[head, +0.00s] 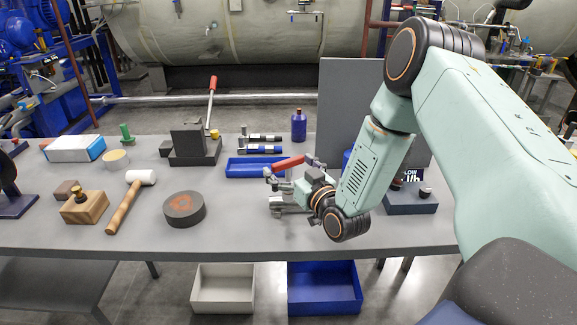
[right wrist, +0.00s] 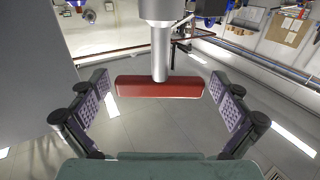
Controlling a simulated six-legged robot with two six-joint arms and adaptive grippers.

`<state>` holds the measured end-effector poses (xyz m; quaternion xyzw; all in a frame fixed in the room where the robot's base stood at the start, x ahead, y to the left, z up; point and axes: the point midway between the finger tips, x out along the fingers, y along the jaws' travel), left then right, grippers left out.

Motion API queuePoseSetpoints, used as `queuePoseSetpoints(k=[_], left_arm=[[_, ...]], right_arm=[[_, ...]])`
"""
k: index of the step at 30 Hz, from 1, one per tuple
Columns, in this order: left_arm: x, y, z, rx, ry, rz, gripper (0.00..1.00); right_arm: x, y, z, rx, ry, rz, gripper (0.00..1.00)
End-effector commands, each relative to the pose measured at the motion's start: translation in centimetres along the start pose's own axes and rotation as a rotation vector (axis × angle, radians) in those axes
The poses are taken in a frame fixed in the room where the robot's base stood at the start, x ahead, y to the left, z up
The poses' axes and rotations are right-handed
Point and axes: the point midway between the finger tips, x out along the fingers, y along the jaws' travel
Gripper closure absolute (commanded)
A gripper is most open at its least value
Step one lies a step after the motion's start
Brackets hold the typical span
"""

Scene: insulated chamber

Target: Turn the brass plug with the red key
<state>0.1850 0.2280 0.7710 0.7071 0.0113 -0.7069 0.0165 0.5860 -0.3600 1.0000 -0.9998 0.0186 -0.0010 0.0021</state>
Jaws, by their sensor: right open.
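The red key has a red bar handle (head: 289,163) that shows just above my right gripper (head: 274,189) in the head view. In the right wrist view the red handle (right wrist: 160,87) lies across the space between the two finger pads, with a grey metal shaft (right wrist: 160,50) running up from its middle. My right gripper (right wrist: 160,105) is open, with a gap at each end of the handle. My left gripper is not in view.
A grey bench (head: 240,229) carries a mallet (head: 127,204), a dark round puck (head: 184,208), a blue tray (head: 238,173) and a red-handled lever press (head: 195,150). A grey panel (head: 345,90) stands behind my right arm. A blue-grey block (head: 411,204) is at the right. The front middle is clear.

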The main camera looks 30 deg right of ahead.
Motion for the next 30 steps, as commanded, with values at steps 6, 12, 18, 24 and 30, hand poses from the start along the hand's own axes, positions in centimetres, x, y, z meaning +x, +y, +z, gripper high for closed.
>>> queuePoseSetpoints(k=[6,12,18,24,30], left_arm=[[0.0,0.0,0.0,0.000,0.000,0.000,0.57],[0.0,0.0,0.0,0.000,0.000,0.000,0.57],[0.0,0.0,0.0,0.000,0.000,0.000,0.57],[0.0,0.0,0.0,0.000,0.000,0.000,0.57],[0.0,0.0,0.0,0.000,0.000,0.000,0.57]], right_arm=[[-0.4,0.0,0.1,0.001,-0.003,0.001,0.00],[-3.3,0.1,0.1,0.006,-0.003,0.004,0.00],[-6.9,0.2,0.1,0.005,-0.003,0.005,0.00],[-9.7,0.1,0.0,0.004,-0.002,0.005,0.00],[-11.3,0.1,0.1,0.002,-0.001,0.003,0.00]])
